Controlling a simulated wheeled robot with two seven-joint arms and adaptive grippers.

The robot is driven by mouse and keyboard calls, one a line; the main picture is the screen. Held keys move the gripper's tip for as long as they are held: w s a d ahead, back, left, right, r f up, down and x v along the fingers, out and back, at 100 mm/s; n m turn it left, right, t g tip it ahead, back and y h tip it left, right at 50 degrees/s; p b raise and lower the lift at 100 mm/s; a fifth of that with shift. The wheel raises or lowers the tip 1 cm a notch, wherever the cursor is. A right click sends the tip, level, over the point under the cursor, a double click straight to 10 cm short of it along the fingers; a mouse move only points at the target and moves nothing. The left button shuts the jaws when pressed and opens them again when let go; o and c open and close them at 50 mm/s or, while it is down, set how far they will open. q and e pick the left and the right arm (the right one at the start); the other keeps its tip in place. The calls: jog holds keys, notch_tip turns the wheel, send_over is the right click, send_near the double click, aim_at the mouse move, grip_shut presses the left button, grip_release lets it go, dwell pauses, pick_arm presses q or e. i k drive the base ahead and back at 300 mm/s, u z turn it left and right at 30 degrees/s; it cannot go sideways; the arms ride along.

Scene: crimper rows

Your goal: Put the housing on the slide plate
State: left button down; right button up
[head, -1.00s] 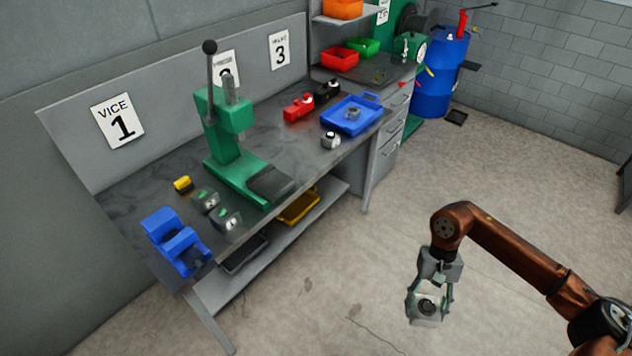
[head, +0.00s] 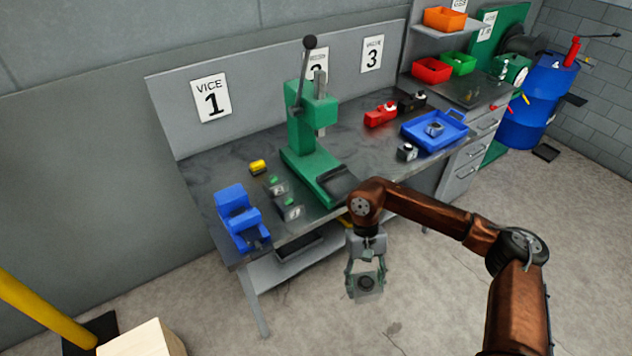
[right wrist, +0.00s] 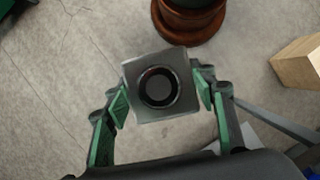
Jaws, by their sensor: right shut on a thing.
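The housing (head: 368,293) is a grey square block with a round dark bore. My right gripper (head: 365,274) is shut on it and holds it in the air over the floor, in front of the bench. In the right wrist view the housing (right wrist: 185,75) sits between the two green-padded fingers, its bore facing the camera. The dark slide plate (head: 338,187) appears to be the flat black plate on the foot of the green press (head: 312,107), up and left of my gripper in the head view. No other part rests on it. My left gripper is not in view.
The bench (head: 205,178) also bears a blue vice (head: 238,214), small grey blocks (head: 290,209), a yellow piece (head: 258,167), a red tool (head: 380,114) and a blue tray (head: 445,142). The press lever (head: 306,70) stands upright. A wooden block (head: 145,340) is at lower left.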

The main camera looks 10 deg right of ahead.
aim_at(341, 182)
jog(key=i, duration=0.95)
jog(key=u, duration=0.05)
